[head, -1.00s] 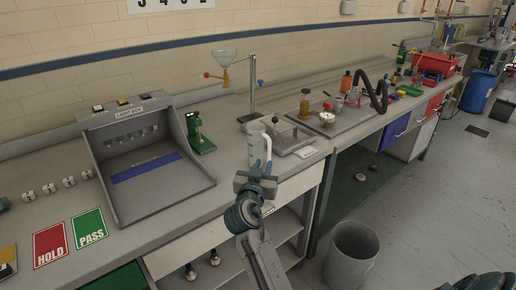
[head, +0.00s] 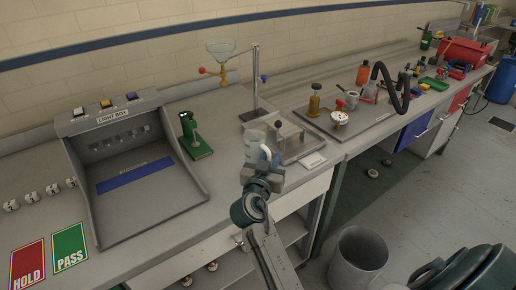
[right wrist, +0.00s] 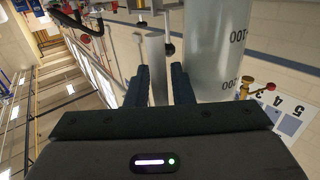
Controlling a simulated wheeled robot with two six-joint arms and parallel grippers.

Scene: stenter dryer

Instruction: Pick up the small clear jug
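The small clear jug (head: 254,141) stands upright near the front edge of the bench, beside a plate fixture. Its side handle faces my right gripper (head: 267,165), which is right at it. In the right wrist view the jug's translucent body (right wrist: 215,50) with dark graduation marks is large, just right of the fingers. A pale grey upright bar, seemingly the handle, shows between the two dark fingertips of my right gripper (right wrist: 160,82). Whether the fingers press on it cannot be told. The jug's base is partly hidden by my gripper. My left gripper is not in view.
A grey light box (head: 130,165) stands left of the jug. A green clamp device (head: 195,137) and a funnel stand (head: 255,80) are behind it. A plate fixture (head: 300,143) is close on its right. A grey bin (head: 358,258) stands on the floor.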

